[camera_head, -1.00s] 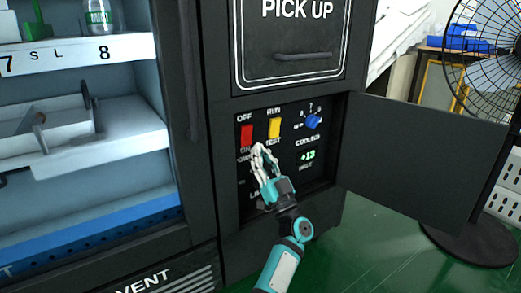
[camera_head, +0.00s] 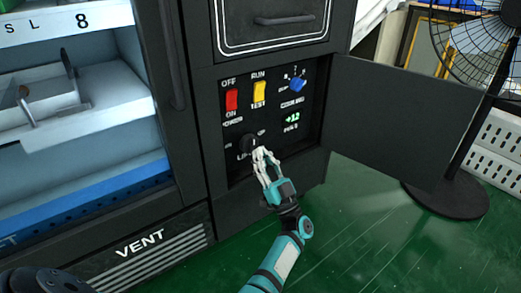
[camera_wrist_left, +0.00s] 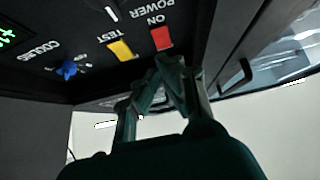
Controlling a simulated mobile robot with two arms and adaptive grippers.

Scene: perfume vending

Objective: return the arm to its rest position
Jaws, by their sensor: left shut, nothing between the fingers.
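My left gripper (camera_head: 261,154) is in front of the lower part of the control panel (camera_head: 215,150), in the head view. Its white fingers are together and empty, with the tips over the edge of a black knob (camera_head: 248,142). I cannot tell whether they touch it. In the left wrist view, the gripper (camera_wrist_left: 166,68) shows its fingers converging below the red switch (camera_wrist_left: 161,38) and yellow switch (camera_wrist_left: 121,50). The head view also shows the red switch (camera_head: 232,99) and yellow switch (camera_head: 260,92). My right gripper is not in view.
An open panel door (camera_head: 395,125) stands out to the right of the controls. A black fan (camera_head: 470,45) stands beyond it. Shelves (camera_head: 75,125) are at left and a vent (camera_head: 160,243) is below. Green floor (camera_head: 370,235) is clear at lower right.

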